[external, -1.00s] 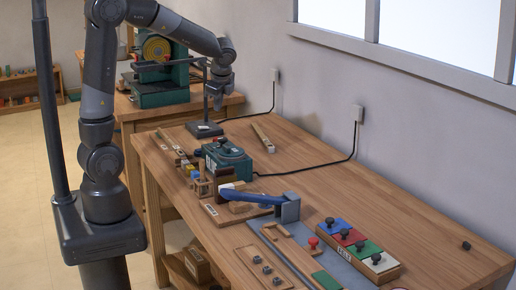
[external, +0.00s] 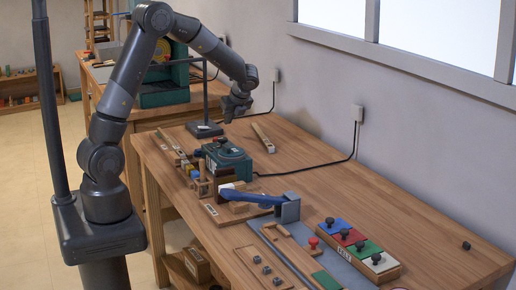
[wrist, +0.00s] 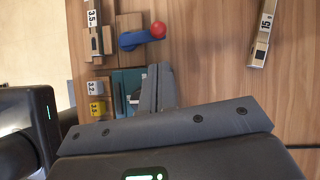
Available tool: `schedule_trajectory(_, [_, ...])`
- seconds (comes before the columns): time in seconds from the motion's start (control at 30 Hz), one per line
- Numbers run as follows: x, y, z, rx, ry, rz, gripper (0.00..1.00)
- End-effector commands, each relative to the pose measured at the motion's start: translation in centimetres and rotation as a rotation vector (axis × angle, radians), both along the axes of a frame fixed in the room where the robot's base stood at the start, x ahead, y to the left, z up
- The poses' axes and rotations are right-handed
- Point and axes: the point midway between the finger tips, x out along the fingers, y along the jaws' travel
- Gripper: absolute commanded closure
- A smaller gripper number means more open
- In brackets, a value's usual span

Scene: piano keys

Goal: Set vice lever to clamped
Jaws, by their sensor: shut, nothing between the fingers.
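A large blue lever (external: 252,198) lies nearly flat from a blue-grey block (external: 289,208) toward dark and pale wooden blocks on the bench. A smaller blue lever (wrist: 131,40) with a red ball end (wrist: 158,30) sits on a wooden base in the wrist view. I cannot tell for sure which is the vice lever. My gripper (external: 234,111) is shut and empty, above the bench behind the teal box (external: 226,155). In the wrist view my gripper fingers (wrist: 158,78) are together and apart from the red ball, hiding part of the teal box.
A black stand (external: 205,128) rises close beside my arm. A wooden piece (external: 262,137) labelled 15 lies on the right. A board with coloured tiles and black knobs (external: 358,248) is at the front. The bench beside the wall is mostly clear, crossed by a black cable (external: 320,168).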

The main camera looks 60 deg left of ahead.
Motion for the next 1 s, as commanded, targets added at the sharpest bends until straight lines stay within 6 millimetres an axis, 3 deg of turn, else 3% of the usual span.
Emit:
schedule_trajectory(0.23, [-0.2,0.7,-1.1,0.000,0.002,0.002,1.00])
schedule_trajectory(0.7, [-0.9,4.9,-7.5,-0.001,0.001,0.002,1.00])
schedule_trajectory(1.0, [-0.9,5.5,-8.3,-0.001,-0.001,-0.001,1.00])
